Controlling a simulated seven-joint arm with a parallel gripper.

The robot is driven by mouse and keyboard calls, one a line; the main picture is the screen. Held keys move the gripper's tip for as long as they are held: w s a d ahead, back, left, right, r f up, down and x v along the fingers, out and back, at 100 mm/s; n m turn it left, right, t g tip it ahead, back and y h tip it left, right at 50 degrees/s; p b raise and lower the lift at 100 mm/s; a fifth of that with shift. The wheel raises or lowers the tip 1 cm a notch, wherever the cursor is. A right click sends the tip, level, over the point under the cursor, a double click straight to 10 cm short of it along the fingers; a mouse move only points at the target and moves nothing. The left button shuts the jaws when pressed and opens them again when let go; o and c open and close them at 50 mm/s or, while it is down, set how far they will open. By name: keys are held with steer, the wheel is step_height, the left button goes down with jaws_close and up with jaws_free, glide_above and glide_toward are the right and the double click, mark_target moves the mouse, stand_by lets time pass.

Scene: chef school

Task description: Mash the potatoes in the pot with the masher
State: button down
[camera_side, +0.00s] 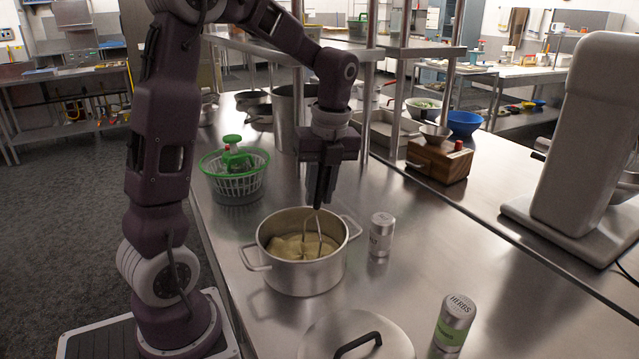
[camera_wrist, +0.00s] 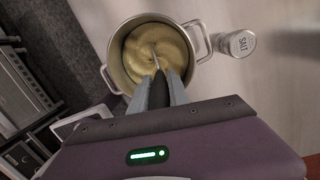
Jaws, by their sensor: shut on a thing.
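The steel pot (camera_side: 302,278) stands on the steel counter with its two handles out to the sides. Yellowish potatoes (camera_side: 288,246) lie in it; in the wrist view the potatoes (camera_wrist: 140,62) look mostly smooth and swirled. My gripper (camera_side: 318,200) is above the pot and shut on the masher's dark handle. The masher (camera_side: 319,230) is roughly upright, its wire shaft reaching down into the pot. Its lower end is hidden in the potatoes. In the wrist view my gripper (camera_wrist: 162,88) points into the pot (camera_wrist: 113,60).
A salt shaker (camera_side: 381,236) stands close to the pot's right. A herbs shaker (camera_side: 454,322) and a pot lid (camera_side: 325,345) are in front. A green-rimmed basket (camera_side: 235,182) is behind left, and a tall pot (camera_side: 285,120) and metal shelf posts behind.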

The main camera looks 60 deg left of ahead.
steer(key=shift+r, duration=0.1)
stand_by(0.3)
steer(key=s+r, duration=0.3)
steer(key=r, duration=0.1)
steer(key=shift+a, duration=0.3)
step_height(320, 180, down, 4)
steer(key=shift+f, duration=0.15)
stand_by(0.5)
step_height(320, 180, up, 13)
steer(key=shift+f, duration=0.2)
stand_by(0.7)
